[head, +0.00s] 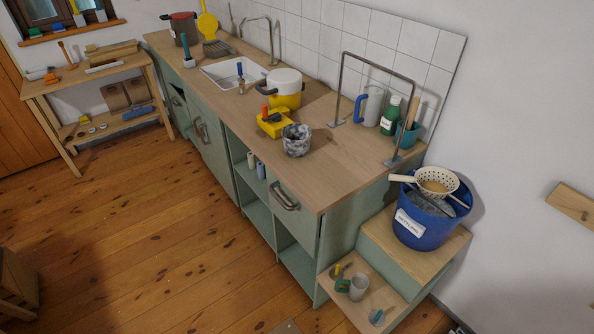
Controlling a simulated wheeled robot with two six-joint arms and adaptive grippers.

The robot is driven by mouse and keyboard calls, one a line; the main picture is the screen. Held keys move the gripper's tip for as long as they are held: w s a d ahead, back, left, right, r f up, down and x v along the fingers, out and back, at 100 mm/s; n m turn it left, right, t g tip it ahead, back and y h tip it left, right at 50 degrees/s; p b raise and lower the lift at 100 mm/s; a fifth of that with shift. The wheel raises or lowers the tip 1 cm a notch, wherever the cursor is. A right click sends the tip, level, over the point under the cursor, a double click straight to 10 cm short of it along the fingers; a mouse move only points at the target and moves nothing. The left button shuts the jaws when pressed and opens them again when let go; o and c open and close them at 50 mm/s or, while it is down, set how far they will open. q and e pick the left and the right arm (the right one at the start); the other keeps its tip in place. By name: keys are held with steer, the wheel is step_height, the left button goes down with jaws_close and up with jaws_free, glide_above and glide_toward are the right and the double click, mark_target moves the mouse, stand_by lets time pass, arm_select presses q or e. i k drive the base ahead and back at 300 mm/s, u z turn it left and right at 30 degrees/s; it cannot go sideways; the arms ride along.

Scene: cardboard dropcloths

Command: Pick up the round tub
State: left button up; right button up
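A large round blue tub (418,232) with a white label stands on a low wooden-topped step at the right end of the counter. A cream strainer (437,184) with a handle lies across its top, and greyish material shows inside. A smaller round container, mottled grey (296,146), stands upright on the counter near its front edge. I cannot tell for certain which of the two is the round tub. Neither of my grippers is in view.
A low shelf (375,300) with small items juts out at the front right. The plank floor (150,250) before the cabinets is clear.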

mark_target(296, 137)
steer(key=z, duration=0.3)
steer(key=k, duration=0.25)
steer(key=u, duration=1.1)
steer(key=i, duration=1.3)
steer(key=z, duration=0.85)
